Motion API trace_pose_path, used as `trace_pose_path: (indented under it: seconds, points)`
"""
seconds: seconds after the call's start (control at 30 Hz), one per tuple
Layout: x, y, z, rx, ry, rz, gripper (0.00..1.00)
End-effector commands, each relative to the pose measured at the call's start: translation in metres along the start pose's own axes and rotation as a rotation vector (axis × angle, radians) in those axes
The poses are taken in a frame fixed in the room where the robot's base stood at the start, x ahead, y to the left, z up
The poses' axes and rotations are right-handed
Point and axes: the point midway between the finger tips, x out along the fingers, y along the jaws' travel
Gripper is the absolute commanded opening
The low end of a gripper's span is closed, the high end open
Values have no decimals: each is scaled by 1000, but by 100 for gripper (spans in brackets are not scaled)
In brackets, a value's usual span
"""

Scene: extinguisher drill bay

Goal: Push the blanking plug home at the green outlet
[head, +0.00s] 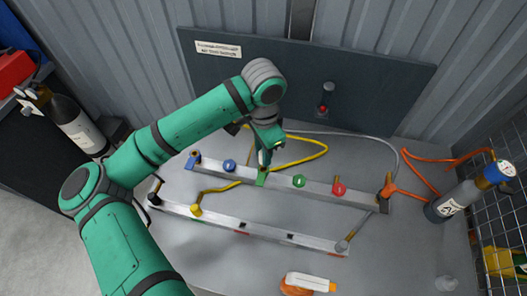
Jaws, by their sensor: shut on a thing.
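A metal rail with colour-marked outlets (318,187) runs across the bench. The green outlet (262,178) is a green-marked block left of the rail's middle. My gripper (265,157) points down right above that outlet, shut on the blanking plug. The plug is small and mostly hidden by the fingers, so I cannot tell how far it sits in the outlet. To the right on the rail is a round green fitting (299,181), then a red one (339,188). A blue round fitting (229,165) and a blue block (193,160) are to the left.
A second rail (270,233) lies nearer, with a yellow hose (218,188) at its left part. A grey hose and an orange hose (408,183) reach the right end. A grey cylinder (452,202) lies at right. An orange-and-white tool (305,284) is at the front.

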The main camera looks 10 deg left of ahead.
Motion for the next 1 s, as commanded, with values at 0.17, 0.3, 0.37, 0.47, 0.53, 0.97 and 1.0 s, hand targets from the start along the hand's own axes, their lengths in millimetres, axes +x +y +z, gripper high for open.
trace_pose_path:
  seconds: [0.17,0.3,0.37,0.47,0.53,0.97,1.0]
  points:
    - [0,0,0,0,0,0,0]
    - [0,0,0,0,0,0,0]
    - [0,0,0,0,0,0,0]
    - [1,0,0,0,0,0,0]
    - [3,0,0,0,0,0,0]
    - [14,0,0,-1,0,1,0]
    - [15,0,0,-1,0,1,0]
